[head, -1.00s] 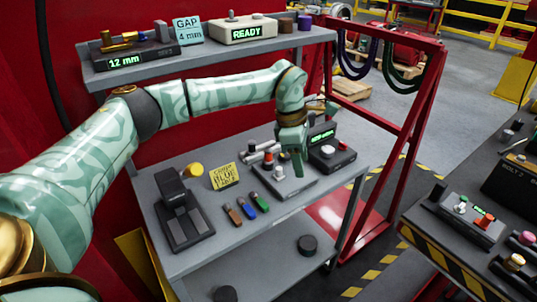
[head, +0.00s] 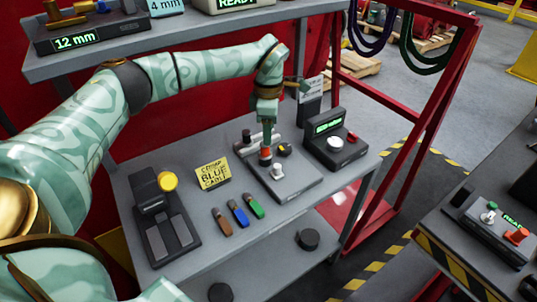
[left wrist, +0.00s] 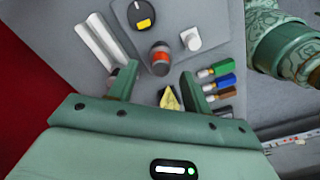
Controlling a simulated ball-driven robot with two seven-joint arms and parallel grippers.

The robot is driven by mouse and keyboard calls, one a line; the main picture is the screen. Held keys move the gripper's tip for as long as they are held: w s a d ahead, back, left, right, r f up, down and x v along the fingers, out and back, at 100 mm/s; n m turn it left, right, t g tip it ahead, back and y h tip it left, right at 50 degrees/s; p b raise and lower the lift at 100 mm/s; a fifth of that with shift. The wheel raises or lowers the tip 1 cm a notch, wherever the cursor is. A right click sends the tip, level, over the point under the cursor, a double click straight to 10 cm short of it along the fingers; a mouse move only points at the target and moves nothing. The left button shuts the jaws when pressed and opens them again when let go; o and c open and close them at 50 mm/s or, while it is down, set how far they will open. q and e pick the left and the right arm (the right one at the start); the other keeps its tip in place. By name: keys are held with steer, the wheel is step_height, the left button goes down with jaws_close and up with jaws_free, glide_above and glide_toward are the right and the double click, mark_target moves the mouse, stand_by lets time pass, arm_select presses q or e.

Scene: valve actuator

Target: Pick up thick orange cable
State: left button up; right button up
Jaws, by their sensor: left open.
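No looped or lying orange cable is clear in these frames. My left gripper (head: 267,142) is open and points down over a grey panel (head: 300,183) on the workbench. An upright dark cylinder with an orange-red band (head: 265,158) stands on that panel. In the left wrist view this cylinder (left wrist: 160,57) lies ahead of the gap between my open fingers (left wrist: 157,85), with nothing gripped. Short brown (head: 222,222), blue (head: 239,216) and green (head: 256,208) pieces lie on the bench in front of the panel. My right gripper is not in view.
A yellow "blue cable" note (head: 212,173), a crimping device (head: 165,225) and a readout box (head: 335,141) stand on the bench (head: 195,258). A shelf (head: 150,40) is behind.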

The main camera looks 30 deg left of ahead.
mark_target(265, 153)
arm_select(q)
steer(key=shift+s+a+f+b, duration=0.15)
steer(key=shift+s+f, duration=0.05)
steer(key=shift+f, duration=0.35)
steer(key=shift+s+a+f+b, duration=0.15)
steer(key=shift+f, duration=0.35)
step_height(265, 153, down, 4)
steer(key=shift+a+r+b, duration=0.1)
steer(key=shift+b, duration=0.4)
steer(key=shift+c, duration=1.2)
jaws_close()
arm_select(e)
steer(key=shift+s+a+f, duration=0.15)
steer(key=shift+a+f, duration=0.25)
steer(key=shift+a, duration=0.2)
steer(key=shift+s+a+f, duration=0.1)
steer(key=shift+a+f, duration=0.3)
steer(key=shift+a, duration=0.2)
